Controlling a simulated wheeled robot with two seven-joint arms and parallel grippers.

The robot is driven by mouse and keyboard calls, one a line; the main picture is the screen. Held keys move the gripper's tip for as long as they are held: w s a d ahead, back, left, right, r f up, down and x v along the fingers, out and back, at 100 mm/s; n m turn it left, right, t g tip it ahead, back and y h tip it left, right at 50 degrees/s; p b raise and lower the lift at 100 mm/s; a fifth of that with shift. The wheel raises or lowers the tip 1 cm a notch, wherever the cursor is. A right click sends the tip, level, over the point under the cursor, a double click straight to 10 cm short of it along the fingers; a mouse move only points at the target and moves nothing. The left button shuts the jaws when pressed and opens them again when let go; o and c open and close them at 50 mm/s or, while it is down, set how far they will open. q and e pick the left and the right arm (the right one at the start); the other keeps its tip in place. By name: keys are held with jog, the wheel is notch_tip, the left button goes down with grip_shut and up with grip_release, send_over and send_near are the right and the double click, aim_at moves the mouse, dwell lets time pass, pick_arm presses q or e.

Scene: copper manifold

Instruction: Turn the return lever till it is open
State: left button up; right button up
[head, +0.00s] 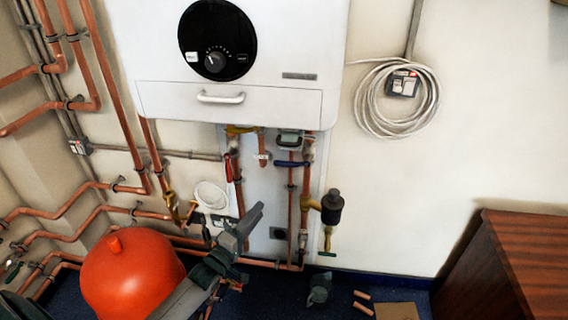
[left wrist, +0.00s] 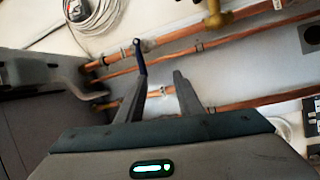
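The return lever, which I take to be the blue one (head: 292,163), lies crosswise over a vertical copper pipe under the white boiler. In the left wrist view the blue lever (left wrist: 140,57) stands across the copper pipe, just beyond the tip of the left-hand finger. My left gripper (head: 250,222) is below the lever in the head view, apart from it. Its two fingers (left wrist: 160,88) are spread with nothing between them, so it is open.
A red lever (head: 229,167) hangs along the neighbouring pipe. The white boiler (head: 230,105) is above, a dark-capped brass fitting (head: 331,207) is to the right, and a red-orange tank (head: 130,275) is at lower left.

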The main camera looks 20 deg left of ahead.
aim_at(284, 164)
pick_arm(q)
jog(key=shift+n+t, duration=0.5)
jog(key=r, duration=0.4)
jog(key=shift+w+a+r, duration=0.15)
jog(key=shift+w+a, duration=0.2)
jog(key=shift+w, duration=0.05)
pick_arm(e)
jog(key=shift+s, duration=0.15)
pick_arm(q)
jog(key=shift+w, duration=0.1)
pick_arm(e)
jog(key=shift+s, duration=0.1)
pick_arm(q)
jog(key=p+x, duration=0.2)
jog(key=x, duration=1.5)
jog(key=shift+d, duration=0.2)
jog(key=shift+w, duration=0.1)
pick_arm(e)
jog(key=s+d+f+g, duration=0.2)
jog(key=s+d, duration=0.1)
jog(key=s, duration=0.4)
jog(key=shift+s+d+h, duration=0.15)
jog(key=shift+s+h, duration=0.05)
jog(key=shift+h, duration=0.2)
jog(key=shift+s, duration=0.2)
pick_arm(q)
grip_shut()
pick_arm(e)
jog(key=shift+s, duration=0.5)
